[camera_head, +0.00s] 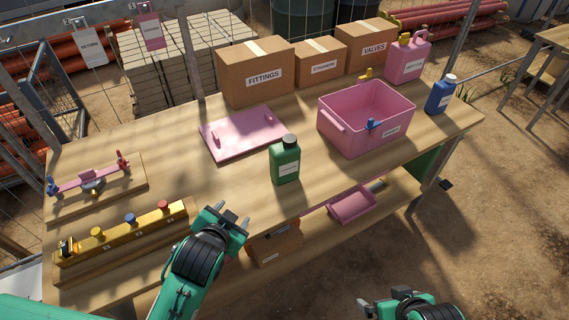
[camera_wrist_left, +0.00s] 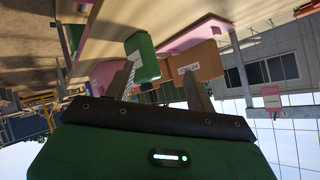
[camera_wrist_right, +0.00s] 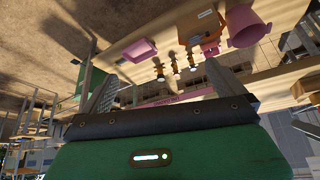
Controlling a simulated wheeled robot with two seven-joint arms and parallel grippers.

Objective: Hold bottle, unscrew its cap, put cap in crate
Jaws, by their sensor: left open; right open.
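My left gripper (camera_head: 234,219) is open and empty at the table's front edge, left of and nearer than the bottle. The green bottle (camera_wrist_left: 143,57) also shows beyond the fingers in the left wrist view. My right gripper (camera_head: 405,295) is low at the right, off the table's front; its open, empty fingers show in the right wrist view (camera_wrist_right: 160,90).
A pink lid (camera_head: 243,133) lies left of the crate. A blue bottle (camera_head: 440,94) and pink jug (camera_head: 407,58) stand to the right and back. Cardboard boxes (camera_head: 255,72) line the back. A yellow valve manifold (camera_head: 122,234) lies front left. Table between manifold and lid is clear.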

